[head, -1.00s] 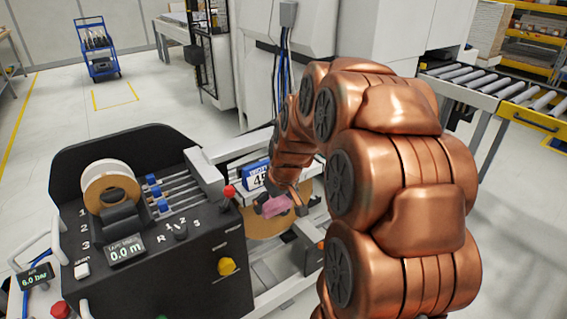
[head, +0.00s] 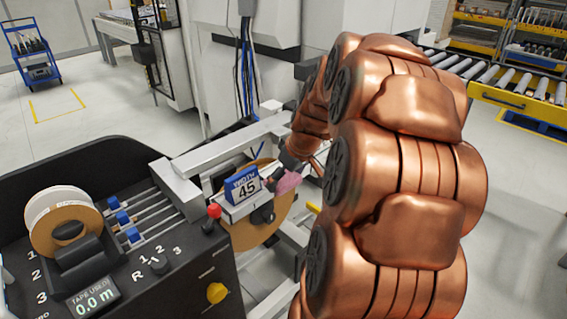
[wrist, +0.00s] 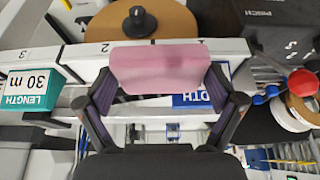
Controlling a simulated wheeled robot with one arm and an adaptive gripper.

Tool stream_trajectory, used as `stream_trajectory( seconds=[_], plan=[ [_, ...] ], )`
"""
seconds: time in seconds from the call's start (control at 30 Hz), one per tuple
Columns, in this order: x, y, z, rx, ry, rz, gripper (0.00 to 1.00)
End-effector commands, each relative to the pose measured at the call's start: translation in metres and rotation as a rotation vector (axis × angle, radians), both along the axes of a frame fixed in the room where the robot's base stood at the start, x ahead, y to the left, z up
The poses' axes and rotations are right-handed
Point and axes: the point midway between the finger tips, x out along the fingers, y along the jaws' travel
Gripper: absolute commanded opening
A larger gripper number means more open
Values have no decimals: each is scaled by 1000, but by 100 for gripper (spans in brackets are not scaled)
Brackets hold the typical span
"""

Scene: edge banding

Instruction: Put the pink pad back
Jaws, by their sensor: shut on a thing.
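The pink pad (wrist: 160,68) is a soft-looking pink block held across my gripper (wrist: 160,95) in the wrist view, with a dark finger on each side of it. In the head view the pink pad (head: 288,182) shows small at the end of my copper arm, with my gripper (head: 280,183) partly hidden. It is just right of the blue width sign reading 45 (head: 243,186). In the wrist view the pad covers part of a pale rail (wrist: 240,47) marked 2 and 3 and part of the blue sign (wrist: 192,99).
A brown tape disc (head: 255,230) with a dark knob sits behind and below the sign. A black control panel (head: 180,268) with a red-topped lever (head: 214,212) stands at left. A teal length sign reading 30 m (wrist: 28,90) is on the rail.

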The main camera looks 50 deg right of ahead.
Motion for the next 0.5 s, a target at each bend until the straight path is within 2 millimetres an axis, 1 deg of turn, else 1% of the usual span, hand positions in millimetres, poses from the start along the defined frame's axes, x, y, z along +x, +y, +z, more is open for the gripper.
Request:
stream_trajectory(
  seconds=[0.1, 0.5],
  plan=[
    [12, -13, -1, 2, 1, -2, 60],
    [48, -52, -5, -1, 1, -4, 60]
  ],
)
